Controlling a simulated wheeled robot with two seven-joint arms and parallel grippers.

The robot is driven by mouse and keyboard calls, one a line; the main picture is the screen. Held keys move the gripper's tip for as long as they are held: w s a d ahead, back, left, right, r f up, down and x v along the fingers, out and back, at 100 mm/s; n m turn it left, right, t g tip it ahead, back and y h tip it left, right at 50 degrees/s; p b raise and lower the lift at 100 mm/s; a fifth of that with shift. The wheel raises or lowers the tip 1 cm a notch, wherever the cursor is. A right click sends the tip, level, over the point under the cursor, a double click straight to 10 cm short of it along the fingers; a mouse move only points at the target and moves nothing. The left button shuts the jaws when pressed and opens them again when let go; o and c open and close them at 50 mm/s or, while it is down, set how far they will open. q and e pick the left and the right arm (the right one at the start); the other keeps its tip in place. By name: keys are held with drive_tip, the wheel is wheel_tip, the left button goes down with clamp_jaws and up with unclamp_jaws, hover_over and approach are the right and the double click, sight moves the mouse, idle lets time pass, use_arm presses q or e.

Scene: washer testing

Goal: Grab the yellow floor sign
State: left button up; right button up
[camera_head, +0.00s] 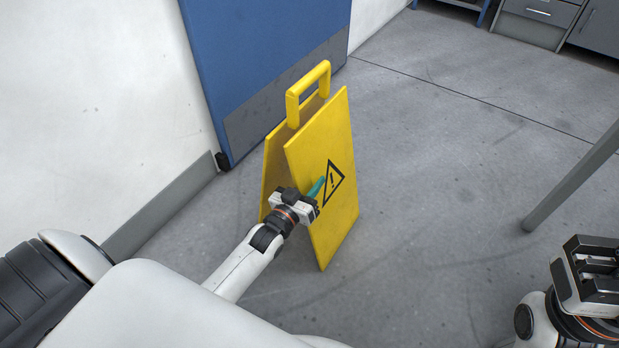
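The yellow floor sign (338,218) stands upright as an A-frame on the grey floor, with a yellow handle (308,90) at its top and a black warning triangle on its front panel. My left gripper (317,188) is at the near side of the sign, low beside the front panel and well below the handle. A teal fingertip shows against the panel; whether it touches is unclear, and the fingers' opening is mostly hidden. My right gripper (597,268) is at the lower right edge, far from the sign, and its finger gap cannot be made out.
A blue panel (265,55) with a grey lower strip stands right behind the sign. A white wall (90,110) is on the left. A grey leg (575,185) slants down at the right. Grey cabinets (545,18) stand at the back right. The floor (430,150) right of the sign is clear.

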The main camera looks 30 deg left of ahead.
use_arm(q)
clamp_jaws()
idle(1.1)
drive_tip(key=shift+r, duration=0.2)
